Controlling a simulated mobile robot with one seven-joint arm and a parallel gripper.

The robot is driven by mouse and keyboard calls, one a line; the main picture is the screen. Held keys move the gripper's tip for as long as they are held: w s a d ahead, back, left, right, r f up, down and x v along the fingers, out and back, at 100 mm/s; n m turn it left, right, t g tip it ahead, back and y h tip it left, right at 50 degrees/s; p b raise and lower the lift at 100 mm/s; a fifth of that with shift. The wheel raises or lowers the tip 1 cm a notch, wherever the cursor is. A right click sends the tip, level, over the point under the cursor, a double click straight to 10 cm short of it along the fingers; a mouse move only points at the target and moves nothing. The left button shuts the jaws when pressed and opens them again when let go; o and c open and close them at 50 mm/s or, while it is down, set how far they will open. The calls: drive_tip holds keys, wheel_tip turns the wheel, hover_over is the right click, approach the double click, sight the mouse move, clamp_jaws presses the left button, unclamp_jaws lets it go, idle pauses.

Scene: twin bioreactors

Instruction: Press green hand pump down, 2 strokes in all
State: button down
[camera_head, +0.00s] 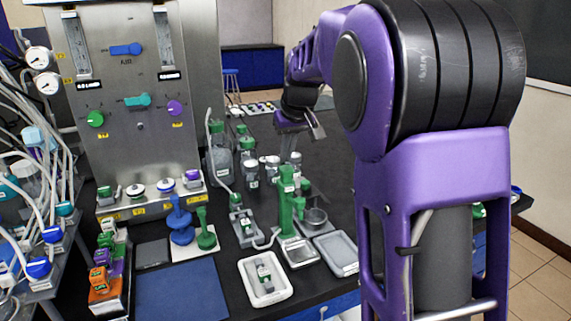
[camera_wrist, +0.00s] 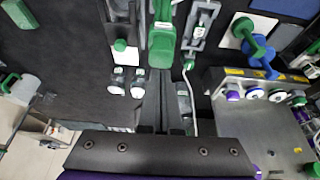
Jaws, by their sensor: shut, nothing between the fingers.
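My gripper (camera_head: 291,152) is above and behind the top of the pump in the head view. In the wrist view its two dark fingers (camera_wrist: 160,85) lie together, shut and empty, pointing towards the green part. I cannot tell whether they touch it. The rest of my gripper is partly hidden by its own wrist.
Green-capped bottles (camera_head: 219,158) stand behind and left of the pump. A white tray (camera_head: 284,295) and a grey tray (camera_head: 347,265) lie in front. A steel panel (camera_head: 140,110) rises at left. A blue mat (camera_head: 185,295) is bare. My arm hides the right side.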

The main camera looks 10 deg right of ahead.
idle(0.3)
wheel_tip(320, 180, up, 6)
drive_tip(key=p, duration=0.5)
idle(0.3)
